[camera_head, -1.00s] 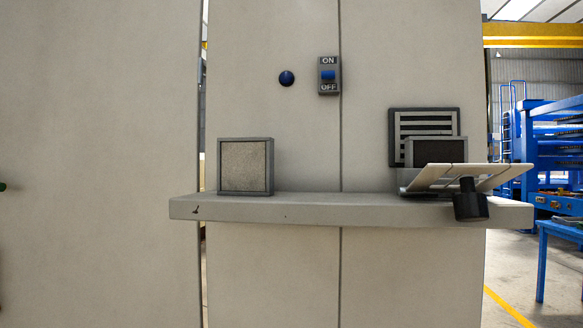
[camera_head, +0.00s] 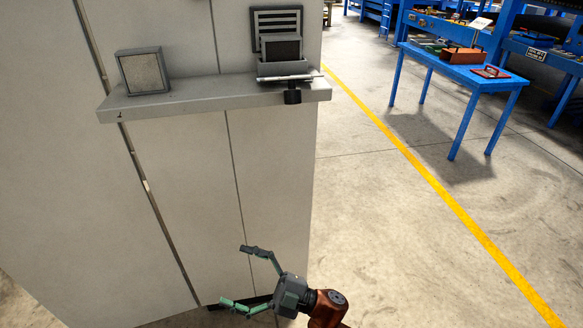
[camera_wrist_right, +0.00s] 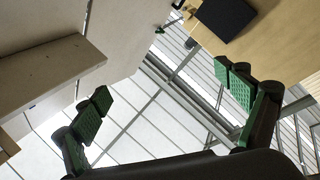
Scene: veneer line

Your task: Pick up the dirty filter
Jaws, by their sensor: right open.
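A dark-faced filter (camera_head: 284,49) in a grey frame stands upright in a grey holder (camera_head: 290,68) at the right end of the shelf; its dark face looks like the dirty one. A second filter (camera_head: 144,72) with a pale beige face stands near the shelf's left end. My right gripper (camera_head: 236,276) is open and empty, well below the shelf in front of the cabinet. Its two green-padded fingers spread apart in the right wrist view (camera_wrist_right: 163,85), with nothing between them. My left gripper is not in view.
The grey shelf (camera_head: 215,96) juts from the cabinet. A slotted vent (camera_head: 277,18) is behind the dark filter, and a black knob (camera_head: 292,97) hangs at the shelf's front edge. A blue table (camera_head: 450,68) stands at the right. The floor between is clear.

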